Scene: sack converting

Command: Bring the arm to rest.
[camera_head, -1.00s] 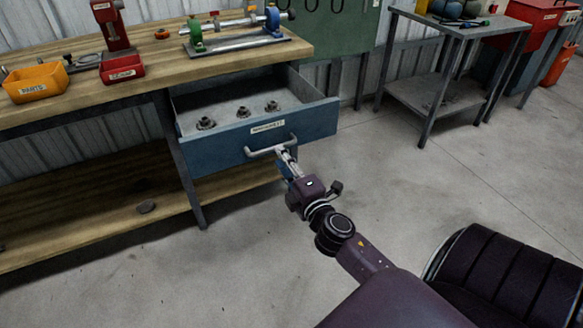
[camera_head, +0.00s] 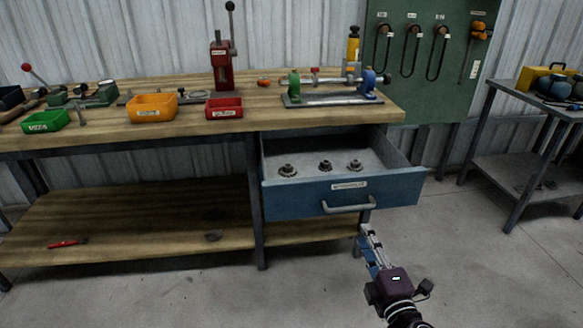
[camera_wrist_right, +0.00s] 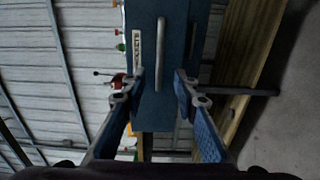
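My right gripper (camera_head: 366,232) is just in front of and below the blue drawer (camera_head: 395,187) of the workbench. It also shows in the wrist view (camera_wrist_right: 158,84), with its two blue-padded fingers apart and nothing between them. The drawer's grey bar handle (camera_head: 348,206) is beyond the fingertips; in the wrist view the handle (camera_wrist_right: 159,55) lies ahead, and the fingers look clear of it. The drawer is pulled open and holds three dark metal parts (camera_head: 325,165). My left gripper is in neither view.
The wooden bench top (camera_head: 225,122) carries a green bin (camera_head: 45,122), an orange bin (camera_head: 152,107), a red bin (camera_head: 223,107), a red press (camera_head: 222,65) and a fixture (camera_head: 330,98). A metal side table (camera_head: 515,180) stands right. The floor (camera_head: 460,260) between is clear.

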